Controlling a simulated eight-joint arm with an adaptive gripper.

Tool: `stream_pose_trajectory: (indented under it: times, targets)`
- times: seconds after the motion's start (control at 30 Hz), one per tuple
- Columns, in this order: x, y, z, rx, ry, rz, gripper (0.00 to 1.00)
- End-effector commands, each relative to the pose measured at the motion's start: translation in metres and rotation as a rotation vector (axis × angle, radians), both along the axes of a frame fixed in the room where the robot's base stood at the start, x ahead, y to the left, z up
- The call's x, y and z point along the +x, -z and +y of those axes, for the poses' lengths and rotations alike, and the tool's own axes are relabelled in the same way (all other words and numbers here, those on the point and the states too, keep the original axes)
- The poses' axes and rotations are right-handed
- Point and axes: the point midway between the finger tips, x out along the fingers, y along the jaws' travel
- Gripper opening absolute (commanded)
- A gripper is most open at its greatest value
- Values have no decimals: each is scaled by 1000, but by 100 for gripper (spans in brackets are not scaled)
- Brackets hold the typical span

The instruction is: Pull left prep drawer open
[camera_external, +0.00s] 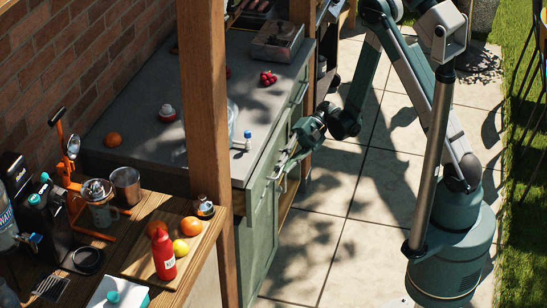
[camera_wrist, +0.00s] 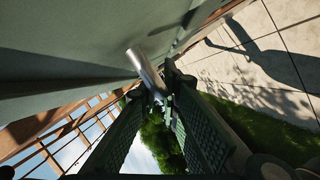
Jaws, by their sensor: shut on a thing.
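The left prep drawer (camera_external: 263,172) is in the grey-green front of the outdoor counter, just under the worktop's near end. My gripper (camera_external: 284,167) is at the drawer front and hides part of it. In the wrist view, a metal bar handle (camera_wrist: 146,70) stands out from a smooth green panel (camera_wrist: 65,45). My gripper (camera_wrist: 158,98) is shut on the end of this bar, with its two ribbed fingers on either side. I see no clear gap at the drawer, so I cannot tell whether it is ajar.
A wooden post (camera_external: 207,110) stands in front of the counter. The grey worktop (camera_external: 190,85) holds a bottle with a blue cap (camera_external: 248,140), an orange and red fruit. A side table with a red bottle (camera_external: 163,254) is at lower left. The paving (camera_external: 335,215) beside the counter is clear.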

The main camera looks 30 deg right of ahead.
Motion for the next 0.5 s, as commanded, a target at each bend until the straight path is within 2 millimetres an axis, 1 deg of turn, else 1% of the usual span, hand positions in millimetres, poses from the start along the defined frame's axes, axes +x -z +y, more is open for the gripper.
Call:
stream_pose_trajectory:
  times: [0.07,0.1,0.2,0.5]
  targets:
    - [2,0,0,0,2,-1,0]
    - [2,0,0,0,2,-1,9]
    - [1,0,0,0,2,-1,22]
    - [1,0,0,0,1,0,22]
